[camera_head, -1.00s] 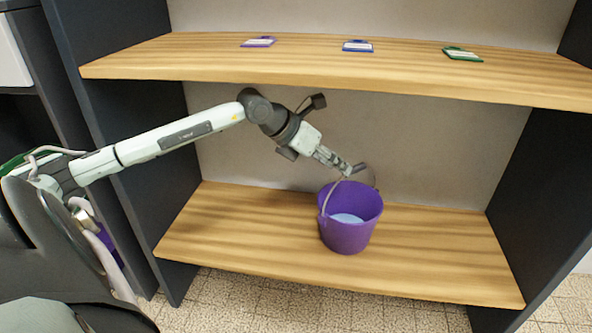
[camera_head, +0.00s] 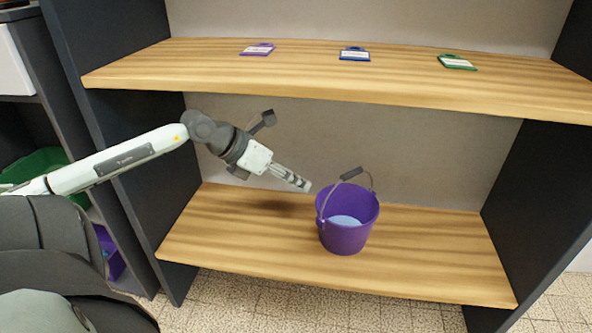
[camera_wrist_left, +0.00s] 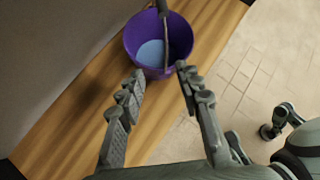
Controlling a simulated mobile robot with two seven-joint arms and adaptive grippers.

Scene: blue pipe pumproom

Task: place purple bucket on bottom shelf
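The purple bucket (camera_head: 345,230) stands upright on the wooden bottom shelf (camera_head: 240,250), right of the shelf's middle. Its grey handle (camera_head: 350,174) is raised above the rim, and something light blue shows inside. My left gripper (camera_head: 306,186) is just left of the bucket, apart from its handle. In the left wrist view the bucket (camera_wrist_left: 158,45) is ahead of the fingers, and the left gripper (camera_wrist_left: 160,73) is open with nothing between its fingertips.
The upper shelf (camera_head: 330,80) hangs over my left arm and carries purple, blue and green tags. Dark side panels (camera_head: 530,200) bound the shelf space. The bottom shelf is clear on both sides of the bucket. A green container (camera_head: 40,165) is at left.

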